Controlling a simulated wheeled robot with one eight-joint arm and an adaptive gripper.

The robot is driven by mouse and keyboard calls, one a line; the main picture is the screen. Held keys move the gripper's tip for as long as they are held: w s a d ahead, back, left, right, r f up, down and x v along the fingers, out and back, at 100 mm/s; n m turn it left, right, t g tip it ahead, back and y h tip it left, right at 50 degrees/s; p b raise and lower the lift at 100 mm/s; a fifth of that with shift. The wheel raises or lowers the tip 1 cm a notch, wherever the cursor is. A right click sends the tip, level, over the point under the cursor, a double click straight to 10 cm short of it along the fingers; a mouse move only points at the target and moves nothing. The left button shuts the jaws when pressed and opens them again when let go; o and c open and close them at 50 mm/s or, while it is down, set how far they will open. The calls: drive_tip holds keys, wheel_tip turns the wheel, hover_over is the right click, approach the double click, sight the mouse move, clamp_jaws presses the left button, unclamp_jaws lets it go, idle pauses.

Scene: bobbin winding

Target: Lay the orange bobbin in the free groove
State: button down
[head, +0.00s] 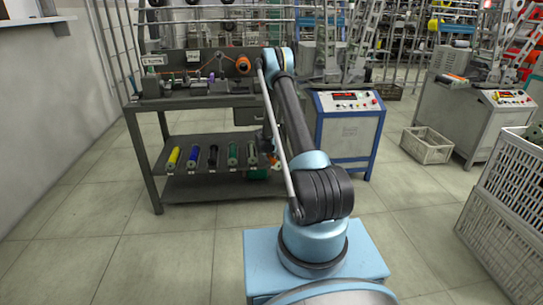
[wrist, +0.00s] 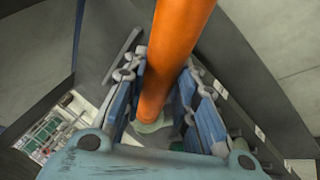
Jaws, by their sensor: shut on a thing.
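The orange bobbin (wrist: 170,55) is between the blue-padded fingers of my gripper (wrist: 165,105) in the wrist view, its long body running up out of the frame. Its far end shows a pale greenish tip. In the head view my gripper (head: 268,145) is at the right part of the lower shelf, mostly hidden by my arm. A bit of orange (head: 275,161) shows beside it. I cannot make out the free groove.
The workbench top (head: 190,100) stands above the shelf, with winding gear and an orange spool (head: 243,65). A blue-framed control cabinet (head: 348,130) stands close to the right of the shelf. A beige crate (head: 427,146) is farther right. Floor in front is clear.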

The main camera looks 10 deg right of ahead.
drive_tip(key=w, duration=0.1)
drive_tip(key=w+d, duration=0.1)
drive_tip(key=w, duration=0.2)
drive_tip(key=shift+d, duration=0.3)
drive_tip(key=w, duration=0.1)
drive_tip(key=w+d, duration=0.1)
drive_tip(key=w+f, duration=0.1)
drive_tip(key=shift+w+d, duration=0.15)
drive_tip(key=shift+f, duration=0.25)
drive_tip(key=shift+f, duration=0.6)
drive_tip(key=c, duration=1.3)
unclamp_jaws()
drive_tip(key=shift+r, duration=0.1)
drive_tip(key=shift+r, duration=0.35)
drive_tip(key=v, duration=1.2)
drive_tip(key=shift+r, duration=0.2)
